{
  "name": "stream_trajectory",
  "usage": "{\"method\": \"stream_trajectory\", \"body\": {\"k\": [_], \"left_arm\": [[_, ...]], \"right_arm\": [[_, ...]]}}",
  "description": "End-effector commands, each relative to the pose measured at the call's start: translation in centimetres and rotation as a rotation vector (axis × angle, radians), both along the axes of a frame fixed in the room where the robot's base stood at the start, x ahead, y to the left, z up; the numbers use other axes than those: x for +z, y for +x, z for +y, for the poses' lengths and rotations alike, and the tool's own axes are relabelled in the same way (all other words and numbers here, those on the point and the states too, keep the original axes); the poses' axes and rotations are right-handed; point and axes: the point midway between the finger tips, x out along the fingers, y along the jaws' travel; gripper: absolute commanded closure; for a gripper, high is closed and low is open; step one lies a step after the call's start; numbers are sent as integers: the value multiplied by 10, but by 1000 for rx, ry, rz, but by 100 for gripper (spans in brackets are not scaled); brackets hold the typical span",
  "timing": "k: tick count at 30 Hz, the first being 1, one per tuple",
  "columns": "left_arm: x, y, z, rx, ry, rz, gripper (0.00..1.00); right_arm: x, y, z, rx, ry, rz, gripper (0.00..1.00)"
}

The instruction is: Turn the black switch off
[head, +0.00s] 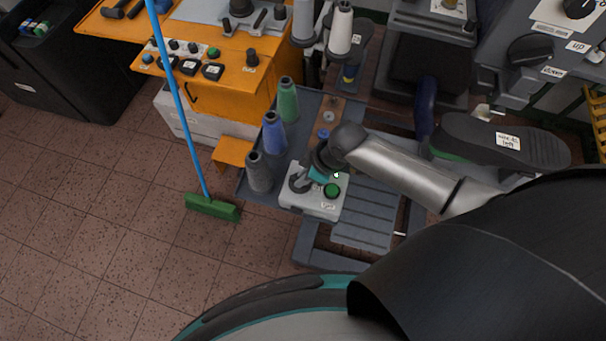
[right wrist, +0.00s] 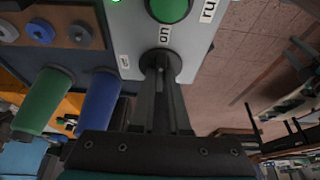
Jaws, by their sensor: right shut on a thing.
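A black round switch (right wrist: 174,59) sits on a pale grey control box (head: 314,207). The box also shows in the right wrist view (right wrist: 195,62). My right gripper (right wrist: 161,77) is shut on the switch, its fingers covering most of it. The labels "on" (right wrist: 163,36) and "off" (right wrist: 125,61) are by the switch. Which way the switch points is hidden. In the head view my right gripper (head: 302,180) is over the box, beside a green button (head: 332,190). My left gripper is not in view.
Grey (head: 259,172), blue (head: 273,132) and green (head: 288,100) thread cones stand close left of and behind the box. A blue-handled green broom (head: 211,207) stands at left. The tiled floor in front is clear.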

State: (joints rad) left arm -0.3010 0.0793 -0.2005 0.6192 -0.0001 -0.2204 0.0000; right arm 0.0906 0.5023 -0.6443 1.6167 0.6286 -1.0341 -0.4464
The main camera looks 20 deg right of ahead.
Motion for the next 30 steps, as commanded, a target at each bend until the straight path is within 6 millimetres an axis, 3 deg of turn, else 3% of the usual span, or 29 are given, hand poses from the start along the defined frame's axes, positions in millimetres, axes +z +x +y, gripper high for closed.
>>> {"method": "stream_trajectory", "body": {"k": [11,30], "left_arm": [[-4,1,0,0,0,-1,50],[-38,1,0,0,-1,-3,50]], "right_arm": [[-1,1,-1,94,-2,0,100],[-3,6,-2,660,-2,0,100]]}}
